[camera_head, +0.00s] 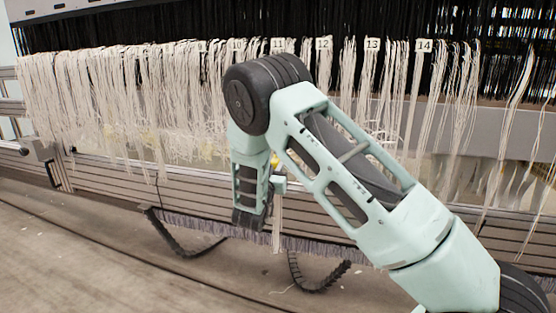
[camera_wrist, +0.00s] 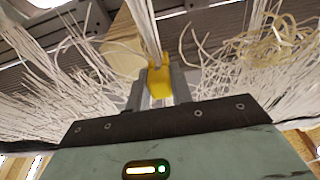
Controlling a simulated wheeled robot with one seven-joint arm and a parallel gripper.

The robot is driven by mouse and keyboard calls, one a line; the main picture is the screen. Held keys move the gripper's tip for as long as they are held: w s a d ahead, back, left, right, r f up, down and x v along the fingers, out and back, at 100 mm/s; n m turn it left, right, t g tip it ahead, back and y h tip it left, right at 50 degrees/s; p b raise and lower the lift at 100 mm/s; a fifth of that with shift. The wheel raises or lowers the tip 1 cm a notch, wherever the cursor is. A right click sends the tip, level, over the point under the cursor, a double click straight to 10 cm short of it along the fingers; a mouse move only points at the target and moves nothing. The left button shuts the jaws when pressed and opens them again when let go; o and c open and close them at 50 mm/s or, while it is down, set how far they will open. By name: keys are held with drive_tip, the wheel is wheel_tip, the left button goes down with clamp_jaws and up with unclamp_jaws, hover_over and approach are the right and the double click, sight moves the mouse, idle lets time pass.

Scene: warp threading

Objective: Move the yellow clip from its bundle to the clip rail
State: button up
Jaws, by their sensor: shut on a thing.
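The yellow clip (camera_wrist: 158,82) sits between the two fingers of my gripper (camera_wrist: 157,88) in the wrist view, and the gripper is shut on it. A bundle of pale threads (camera_wrist: 148,32) runs up from the clip in that view. In the head view a small yellow patch of the clip (camera_head: 276,161) shows beside my wrist. My gripper (camera_head: 279,183) is partly hidden there by my own arm, in front of the slatted beam. Pale threads hang just below it. I cannot tell for certain which part is the clip rail.
Many white thread bundles (camera_head: 95,100) hang in a row, with number tags such as 13 (camera_head: 372,44) and 14 (camera_head: 424,46). A slatted metal beam (camera_head: 110,180) runs behind my arm. Dark cable chains (camera_head: 312,280) hang below it. The floor in front looks mostly clear.

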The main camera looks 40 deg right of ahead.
drive_tip(key=shift+f+v, duration=0.25)
drive_tip(key=shift+v, duration=1.1)
clamp_jaws()
drive_tip(key=shift+v, duration=0.9)
drive_tip(key=shift+r, duration=0.1)
